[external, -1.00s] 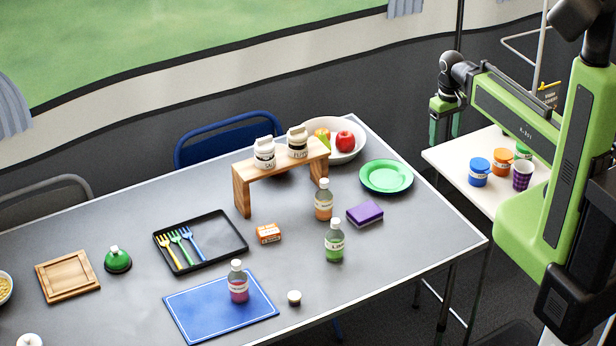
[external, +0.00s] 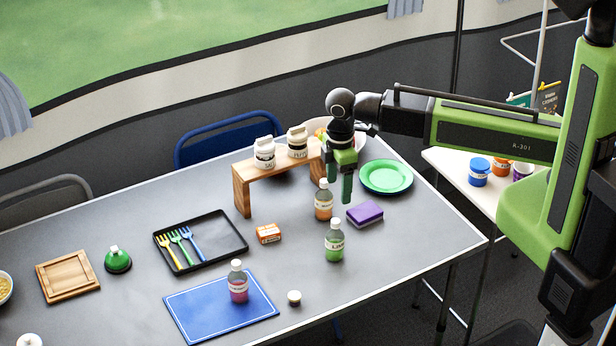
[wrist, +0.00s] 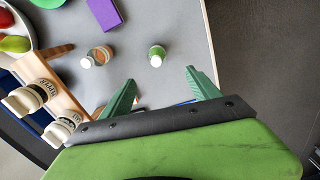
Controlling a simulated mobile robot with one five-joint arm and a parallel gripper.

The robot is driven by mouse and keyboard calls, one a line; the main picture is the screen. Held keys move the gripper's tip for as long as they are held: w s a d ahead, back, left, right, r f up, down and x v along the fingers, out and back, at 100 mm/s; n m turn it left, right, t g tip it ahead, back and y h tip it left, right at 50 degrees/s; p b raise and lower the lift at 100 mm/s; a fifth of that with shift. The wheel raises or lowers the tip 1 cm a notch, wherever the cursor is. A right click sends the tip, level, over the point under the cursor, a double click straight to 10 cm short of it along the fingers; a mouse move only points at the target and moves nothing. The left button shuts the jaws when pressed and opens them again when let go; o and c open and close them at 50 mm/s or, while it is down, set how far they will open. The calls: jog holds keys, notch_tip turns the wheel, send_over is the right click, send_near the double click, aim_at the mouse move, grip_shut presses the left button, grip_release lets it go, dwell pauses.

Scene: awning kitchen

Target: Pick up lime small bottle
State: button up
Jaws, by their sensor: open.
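The lime small bottle (external: 334,242) stands upright near the table's right front edge, with a white cap and label. In the wrist view it shows from above as a green bottle with a white cap (wrist: 156,56), beyond the fingertips and between their lines. My gripper (external: 340,190) is open and empty, pointing down above the table, higher than and behind the lime bottle. Its green fingers (wrist: 160,84) are spread in the wrist view. An orange small bottle (external: 323,200) stands close behind the lime one, near my fingers in the picture.
A purple sponge (external: 365,213) lies right of the bottles, and a green plate (external: 386,177) behind it. A wooden stand (external: 242,192) bears two white jars. A pink bottle (external: 238,284) stands on a blue mat (external: 190,309). A small white-topped item (external: 294,297) lies near the front edge.

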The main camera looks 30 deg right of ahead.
aim_at(337, 222)
notch_tip(337, 222, down, 13)
jog(key=b, duration=1.2)
jog(key=shift+w+r, duration=0.1)
jog(key=shift+r, duration=0.1)
jog(key=f+b, duration=0.1)
jog(key=b, duration=0.1)
jog(key=f+b, duration=0.3)
jog(key=f, duration=0.1)
jog(key=shift+w+f+b, duration=0.15)
jog(key=shift+w+b, duration=0.25)
jog(key=shift+r, duration=0.2)
jog(key=shift+c, duration=0.2)
jog(key=c, duration=1.5)
